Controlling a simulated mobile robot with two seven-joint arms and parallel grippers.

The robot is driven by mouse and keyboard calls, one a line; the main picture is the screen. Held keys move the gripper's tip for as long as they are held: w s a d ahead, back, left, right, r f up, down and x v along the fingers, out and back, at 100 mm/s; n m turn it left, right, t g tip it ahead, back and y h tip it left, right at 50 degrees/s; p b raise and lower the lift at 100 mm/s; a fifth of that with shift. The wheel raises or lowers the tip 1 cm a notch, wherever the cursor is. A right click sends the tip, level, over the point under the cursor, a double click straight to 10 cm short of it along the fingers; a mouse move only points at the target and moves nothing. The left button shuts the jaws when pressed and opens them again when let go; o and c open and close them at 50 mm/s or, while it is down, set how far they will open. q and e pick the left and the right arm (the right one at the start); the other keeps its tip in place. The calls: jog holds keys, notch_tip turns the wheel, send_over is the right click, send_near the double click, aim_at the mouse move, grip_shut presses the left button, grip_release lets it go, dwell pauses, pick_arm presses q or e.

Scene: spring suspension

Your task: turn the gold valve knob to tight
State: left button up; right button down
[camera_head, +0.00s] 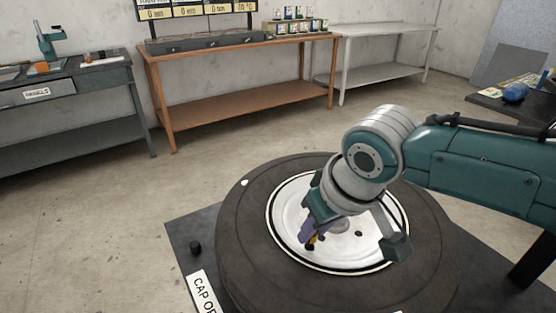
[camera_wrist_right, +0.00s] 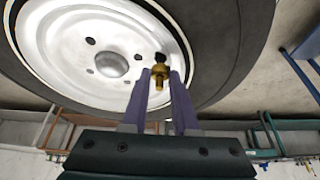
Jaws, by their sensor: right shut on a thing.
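The gold valve knob (camera_wrist_right: 158,76) sits on the white wheel rim (camera_wrist_right: 60,45), with a black end on it in the right wrist view. In the head view a small bit of gold (camera_head: 312,241) shows at the front of the rim (camera_head: 290,207), partly hidden by the fingers. My right gripper (camera_head: 310,240) reaches down to it from the right. Its purple fingers (camera_wrist_right: 160,77) are shut on the gold knob, one on each side. My left gripper is not in view.
The rim lies flat inside a large black tire (camera_head: 250,265) on a dark mat (camera_head: 185,240). A small black cap (camera_head: 195,247) stands at the left beside a white label (camera_head: 201,292). Benches (camera_head: 235,95) line the back wall, with open floor between.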

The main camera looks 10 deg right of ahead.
jog(key=shift+a+r+m+h+p, duration=0.25)
jog(key=shift+m+h+p, duration=0.2)
jog(key=shift+m, duration=0.55)
jog(key=shift+f+m+h, duration=0.15)
jog(key=shift+m+h, duration=0.1)
jog(key=shift+m, duration=0.65)
jog(key=shift+a+f+m+h, duration=0.15)
jog(key=shift+m+h, duration=0.25)
jog(key=shift+m, duration=0.7)
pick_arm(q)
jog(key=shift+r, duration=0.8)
pick_arm(e)
jog(key=shift+m+h, duration=0.4)
jog(key=shift+m, duration=0.5)
jog(key=c, duration=0.7)
grip_release()
